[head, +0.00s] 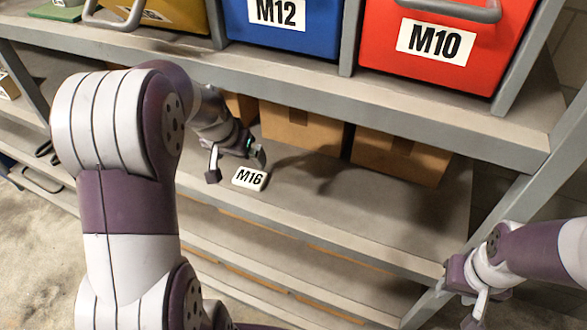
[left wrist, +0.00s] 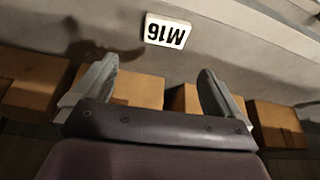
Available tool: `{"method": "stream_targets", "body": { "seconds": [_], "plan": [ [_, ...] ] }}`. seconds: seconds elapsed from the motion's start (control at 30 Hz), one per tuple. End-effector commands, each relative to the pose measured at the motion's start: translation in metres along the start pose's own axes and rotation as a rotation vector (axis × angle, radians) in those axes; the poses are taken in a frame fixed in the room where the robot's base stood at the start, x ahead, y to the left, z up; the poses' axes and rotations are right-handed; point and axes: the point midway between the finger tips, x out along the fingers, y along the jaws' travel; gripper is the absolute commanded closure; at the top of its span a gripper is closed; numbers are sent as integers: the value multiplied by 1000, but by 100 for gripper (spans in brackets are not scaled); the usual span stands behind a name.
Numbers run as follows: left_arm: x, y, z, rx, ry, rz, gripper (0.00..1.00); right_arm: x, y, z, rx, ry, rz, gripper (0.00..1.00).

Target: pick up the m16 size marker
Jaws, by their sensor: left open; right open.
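The M16 size marker (head: 250,178) is a small white block with black lettering. It lies on the grey shelf below the bins, near the shelf's front edge. My left gripper (head: 238,168) is open and empty, just behind and left of the marker in the head view. In the left wrist view the marker (left wrist: 168,31) lies beyond the fingertips of my left gripper (left wrist: 155,85), between their lines and apart from them. My right gripper (head: 470,300) is at the lower right of the head view, away from the marker, with its fingers partly cut off by the frame.
Cardboard boxes (head: 300,128) stand at the back of the same shelf. The shelf above carries a blue M12 bin (head: 285,42), a red M10 bin (head: 440,65) and a yellow bin (head: 175,14). A grey upright (head: 520,205) stands at the right. The shelf right of the marker is clear.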

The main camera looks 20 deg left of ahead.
Motion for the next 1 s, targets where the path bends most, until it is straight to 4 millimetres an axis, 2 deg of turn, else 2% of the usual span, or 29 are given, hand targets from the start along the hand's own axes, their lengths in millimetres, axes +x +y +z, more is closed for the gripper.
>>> {"method": "stream_targets", "body": {
  "seconds": [0.07, 0.3, 0.47, 0.6, 0.7, 0.97, 1.0],
  "plan": [
    [8, 0, 1, 23, -7, 3, 0, -2, 0, 0, 0, 0, 0, 57],
    [60, 1, 2, 26, -8, 2, 0, -11, 0, -1, 0, 1, 0, 57],
    [78, 1, 1, 26, -6, 1, 0, -14, 0, -2, 0, 0, 0, 57],
    [104, 2, 1, 24, -9, 2, 0, -24, 0, -3, 0, 1, 0, 57],
    [121, 2, 2, 26, -6, 1, 0, -22, 0, -3, 0, 1, 0, 57],
    [127, 2, 1, 26, -4, 0, 0, -22, 0, -3, 0, 0, 0, 57],
    [127, 2, 1, 26, -4, 1, 10, -22, 0, -3, 0, 1, 0, 57]
  ]
}}
